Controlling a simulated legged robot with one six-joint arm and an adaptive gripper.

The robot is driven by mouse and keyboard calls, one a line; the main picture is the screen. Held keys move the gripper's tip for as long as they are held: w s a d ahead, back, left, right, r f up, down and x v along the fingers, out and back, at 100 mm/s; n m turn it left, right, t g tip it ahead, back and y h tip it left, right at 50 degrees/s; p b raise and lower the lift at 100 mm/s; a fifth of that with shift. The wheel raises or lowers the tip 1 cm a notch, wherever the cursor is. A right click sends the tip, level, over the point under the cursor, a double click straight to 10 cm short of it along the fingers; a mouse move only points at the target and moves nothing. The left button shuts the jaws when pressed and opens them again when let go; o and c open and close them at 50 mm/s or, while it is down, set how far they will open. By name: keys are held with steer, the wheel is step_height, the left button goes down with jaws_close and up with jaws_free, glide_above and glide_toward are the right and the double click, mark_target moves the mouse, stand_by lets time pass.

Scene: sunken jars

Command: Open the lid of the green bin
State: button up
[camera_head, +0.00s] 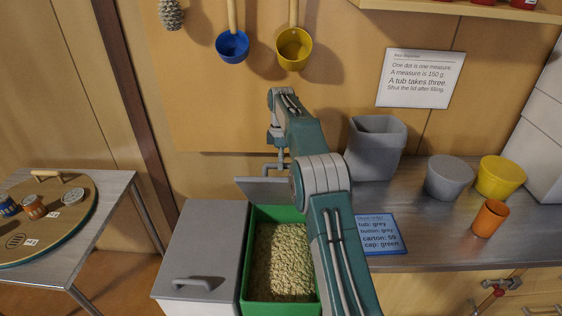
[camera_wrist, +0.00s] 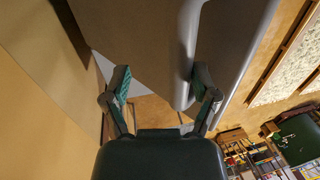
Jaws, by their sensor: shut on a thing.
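The green bin (camera_head: 278,213) stands at the lower middle of the head view, full of pale pellets or grain. Its grey lid (camera_head: 258,190) is raised at the back edge, leaving the bin's top open. The lid also fills the upper middle of the wrist view (camera_wrist: 130,35). My gripper (camera_head: 280,157) is behind the bin at the lid's handle (camera_head: 270,168), partly hidden by my arm. In the wrist view my gripper (camera_wrist: 161,80) has its fingers either side of the lid's edge and handle, shut on the handle.
A grey-lidded bin (camera_head: 205,235) stands shut, directly left of the green bin. A counter (camera_head: 420,225) at right carries a grey tub (camera_head: 376,148), grey and yellow cups, an orange cup (camera_head: 489,219) and a blue card (camera_head: 380,235). Scoops (camera_head: 232,46) hang on the wall.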

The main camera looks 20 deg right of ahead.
steer(key=shift+s, duration=0.1)
stand_by(0.3)
steer(key=shift+s+f, duration=0.15)
steer(key=shift+s, duration=0.3)
steer(key=shift+s+a+f, duration=0.2)
steer(key=shift+s+f, duration=0.05)
steer(key=shift+s, duration=0.25)
steer(key=shift+s+a+f, duration=0.15)
steer(key=shift+s+f, duration=0.05)
steer(key=shift+s, duration=0.25)
steer(key=s+a+f, duration=0.2)
steer(key=s+f, duration=0.6)
steer(key=f, duration=0.2)
steer(key=s+a+f, duration=0.3)
steer(key=s+f, duration=0.6)
steer(key=f, duration=0.1)
steer(key=shift+s+a+f, duration=0.2)
steer(key=shift+a+f, duration=0.15)
steer(key=shift+f, duration=0.05)
steer(key=w+d+r, duration=0.1)
steer(key=w+r, duration=0.4)
steer(key=r, duration=0.6)
steer(key=shift+w+d, duration=0.25)
steer(key=shift+d, duration=0.15)
